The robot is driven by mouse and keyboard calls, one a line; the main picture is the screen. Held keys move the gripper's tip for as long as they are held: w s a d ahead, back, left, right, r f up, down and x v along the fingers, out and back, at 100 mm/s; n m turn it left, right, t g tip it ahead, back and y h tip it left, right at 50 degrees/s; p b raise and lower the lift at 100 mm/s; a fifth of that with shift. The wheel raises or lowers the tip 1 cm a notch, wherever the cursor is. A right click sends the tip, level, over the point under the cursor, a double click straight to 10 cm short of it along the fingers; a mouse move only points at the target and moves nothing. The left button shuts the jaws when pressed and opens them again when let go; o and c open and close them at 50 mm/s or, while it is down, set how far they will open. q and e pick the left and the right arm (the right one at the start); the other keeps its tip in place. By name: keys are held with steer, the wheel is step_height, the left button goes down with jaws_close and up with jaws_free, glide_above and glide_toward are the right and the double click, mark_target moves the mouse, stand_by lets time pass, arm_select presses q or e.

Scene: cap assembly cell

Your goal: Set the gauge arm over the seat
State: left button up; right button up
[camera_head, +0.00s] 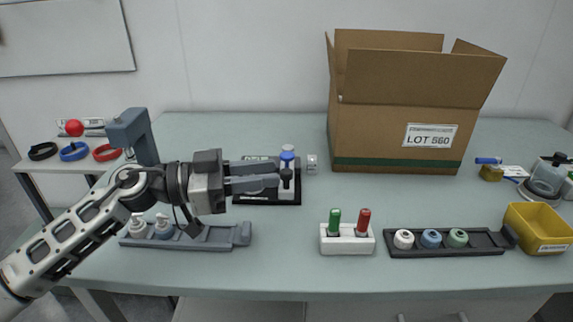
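A low black fixture (254,201) stands mid-table, with a bottle with a blue cap (287,157) upright on it. A small dark part (287,176) shows in front of the bottle; I cannot tell whether it is the gauge arm. My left gripper (278,174) reaches in from the left over the fixture, fingers pointing right, tips beside the dark part. Its two grey fingers lie near each other; whether they hold anything is unclear. The fingers hide much of the fixture, and I cannot make out the seat. My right gripper is out of view.
A cardboard box (385,120) stands behind. In front are a white holder (347,246) with green and red pieces, a black tray (446,252) with caps and a yellow bin (538,226). A grey rack (215,242) with bottles lies under my arm.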

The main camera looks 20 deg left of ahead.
mark_target(287, 171)
arm_select(q)
steer(key=shift+x, duration=2.2)
steer(key=shift+c, duration=0.4)
jaws_close()
steer(key=shift+p, duration=0.3)
